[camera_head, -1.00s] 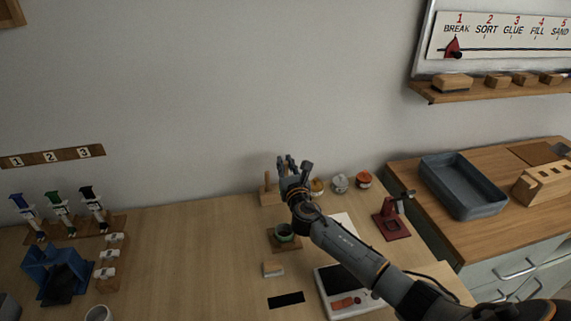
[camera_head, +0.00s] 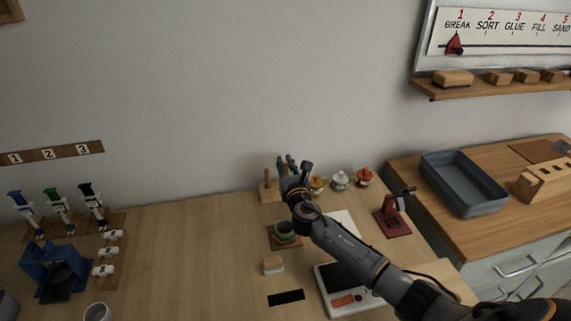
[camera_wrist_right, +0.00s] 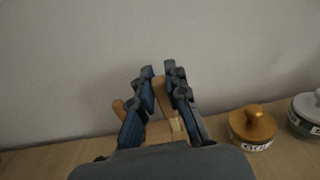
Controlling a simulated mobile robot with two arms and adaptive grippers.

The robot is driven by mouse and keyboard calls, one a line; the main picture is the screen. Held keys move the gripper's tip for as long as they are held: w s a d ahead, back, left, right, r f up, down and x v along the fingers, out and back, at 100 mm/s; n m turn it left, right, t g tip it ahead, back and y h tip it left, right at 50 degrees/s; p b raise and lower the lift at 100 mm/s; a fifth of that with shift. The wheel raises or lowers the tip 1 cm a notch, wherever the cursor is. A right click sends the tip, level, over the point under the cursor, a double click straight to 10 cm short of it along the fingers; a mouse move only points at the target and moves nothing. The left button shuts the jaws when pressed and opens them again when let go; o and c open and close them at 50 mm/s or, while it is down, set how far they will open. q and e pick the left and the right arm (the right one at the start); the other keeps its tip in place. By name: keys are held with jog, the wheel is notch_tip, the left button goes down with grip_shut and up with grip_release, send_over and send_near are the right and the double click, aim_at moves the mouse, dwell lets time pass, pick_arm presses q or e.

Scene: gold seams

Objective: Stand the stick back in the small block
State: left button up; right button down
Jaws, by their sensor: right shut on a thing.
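My right gripper (camera_head: 293,166) is at the back of the table by the wall. In the right wrist view its blue-lined fingers (camera_wrist_right: 160,88) are shut on a thin tan wooden stick (camera_wrist_right: 161,92), which points upward between them. The small wooden block (camera_wrist_right: 158,132) is right below the fingers, and it shows in the head view (camera_head: 268,194) left of the gripper. Another upright wooden peg (camera_wrist_right: 119,107) is at the block's left side. The fingers partly hide the block, and I cannot tell whether the stick's lower end is in it. My left gripper is out of view.
Jars with gold (camera_head: 318,184), silver (camera_head: 340,180) and orange (camera_head: 364,178) lids stand just right of the gripper. The left-middle tabletop is clear.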

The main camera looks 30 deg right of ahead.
jog(key=shift+f, duration=0.1)
dwell(0.3)
jog(key=c, duration=1.3)
grip_release()
jog(key=shift+o, duration=0.2)
jog(key=shift+p+v, duration=1.05)
jog(key=shift+v, duration=1.35)
jog(key=shift+s, duration=0.1)
jog(key=v, duration=1.2)
